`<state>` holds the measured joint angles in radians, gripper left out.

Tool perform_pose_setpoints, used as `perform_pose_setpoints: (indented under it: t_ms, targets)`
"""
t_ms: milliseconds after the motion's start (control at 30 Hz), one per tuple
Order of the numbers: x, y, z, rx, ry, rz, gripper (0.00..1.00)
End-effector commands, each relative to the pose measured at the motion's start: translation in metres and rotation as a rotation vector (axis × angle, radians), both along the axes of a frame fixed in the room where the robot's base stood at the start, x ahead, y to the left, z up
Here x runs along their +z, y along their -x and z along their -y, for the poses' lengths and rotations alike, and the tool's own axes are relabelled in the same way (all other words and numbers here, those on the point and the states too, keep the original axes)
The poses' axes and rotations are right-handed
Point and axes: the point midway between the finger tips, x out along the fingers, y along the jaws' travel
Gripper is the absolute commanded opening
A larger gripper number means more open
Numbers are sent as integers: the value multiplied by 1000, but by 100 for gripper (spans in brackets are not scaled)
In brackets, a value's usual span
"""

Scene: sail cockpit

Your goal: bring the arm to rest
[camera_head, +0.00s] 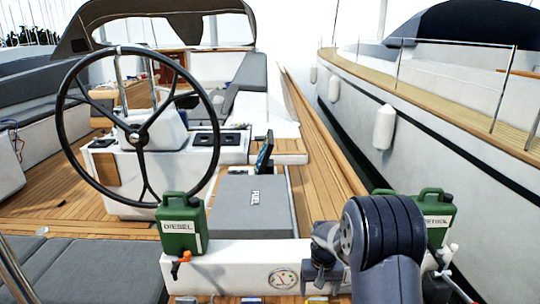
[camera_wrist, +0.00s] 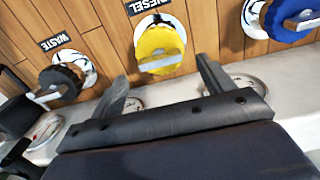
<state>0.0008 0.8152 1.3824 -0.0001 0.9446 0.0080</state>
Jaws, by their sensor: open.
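My arm (camera_head: 388,245) is folded at the lower right of the head view, above the white ledge. My gripper (camera_wrist: 162,72) shows in the wrist view with its two dark fingers spread wide apart. Nothing is between the fingers. A yellow deck cap (camera_wrist: 160,48) under the DIESEL label lies beyond the fingertips, roughly midway between them.
A green diesel can (camera_head: 182,225) stands on the white ledge; another green can (camera_head: 432,215) is partly behind my arm. A black cap (camera_wrist: 62,82) and a blue cap (camera_wrist: 290,15) flank the yellow one. The steering wheel (camera_head: 140,130) rises at left.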

Motion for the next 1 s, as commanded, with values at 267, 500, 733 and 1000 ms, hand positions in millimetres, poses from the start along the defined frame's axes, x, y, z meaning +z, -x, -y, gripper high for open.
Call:
perform_pose_setpoints:
  t_ms: [267, 500, 733, 1000]
  targets:
    - [-34, 0, 0, 20, 0, 0, 76]
    - [-36, 0, 0, 76, 0, 1, 76]
    - [-36, 0, 0, 78, 0, 1, 76]
    - [-37, 0, 0, 22, 0, 2, 76]
